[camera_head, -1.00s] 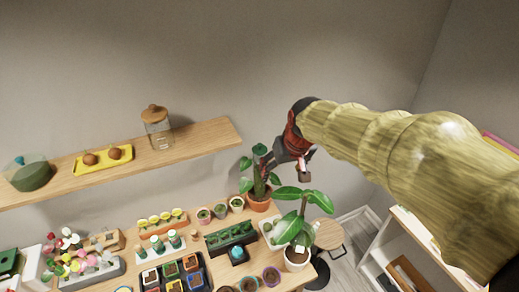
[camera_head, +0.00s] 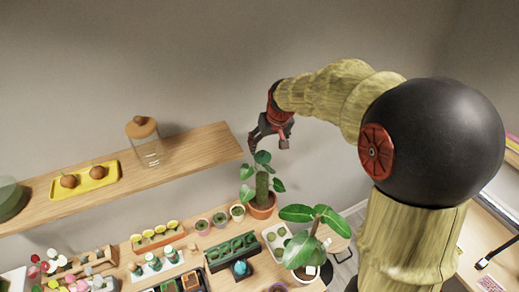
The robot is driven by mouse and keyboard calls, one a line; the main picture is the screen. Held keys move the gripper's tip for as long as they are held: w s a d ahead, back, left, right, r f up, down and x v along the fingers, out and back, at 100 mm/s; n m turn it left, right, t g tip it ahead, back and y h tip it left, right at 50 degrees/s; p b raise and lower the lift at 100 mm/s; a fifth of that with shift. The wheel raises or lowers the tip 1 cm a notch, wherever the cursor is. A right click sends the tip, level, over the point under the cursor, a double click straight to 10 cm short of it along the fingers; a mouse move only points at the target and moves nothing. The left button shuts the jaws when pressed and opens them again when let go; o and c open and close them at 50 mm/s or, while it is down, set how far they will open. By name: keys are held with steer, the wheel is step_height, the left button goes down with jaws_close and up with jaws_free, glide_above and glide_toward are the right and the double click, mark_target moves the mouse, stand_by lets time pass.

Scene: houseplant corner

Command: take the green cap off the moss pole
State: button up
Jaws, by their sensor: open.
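The moss pole (camera_head: 262,185) stands upright in a terracotta pot (camera_head: 261,208) with a leafy plant around it, at the back right of the table. A dark green rounded shape at its top looks like the green cap (camera_head: 262,157); it is small, and leaves beside it blur its outline. My gripper (camera_head: 268,146) is open, with its fingers spread just above the cap in the picture. I cannot tell whether a finger touches the cap or how far apart they are in depth.
A wooden shelf (camera_head: 130,178) ends just left of my gripper and carries a glass jar (camera_head: 148,150) and a yellow tray (camera_head: 83,188). A broad-leaved plant (camera_head: 305,242) stands in front to the right. Several small pots and a green planter (camera_head: 232,250) crowd the table.

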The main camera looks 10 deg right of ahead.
mark_target(264, 153)
steer(key=shift+w+f, duration=0.3)
steer(key=shift+f, duration=0.15)
steer(key=shift+a+f, duration=0.1)
steer(key=shift+f, duration=0.55)
steer(key=shift+a+p+x, duration=0.2)
steer(key=shift+p+x, duration=0.45)
steer(key=shift+x, duration=2)
steer(key=shift+s, duration=0.15)
steer(key=c, duration=0.3)
steer(key=c, duration=0.6)
steer(key=shift+r, duration=0.1)
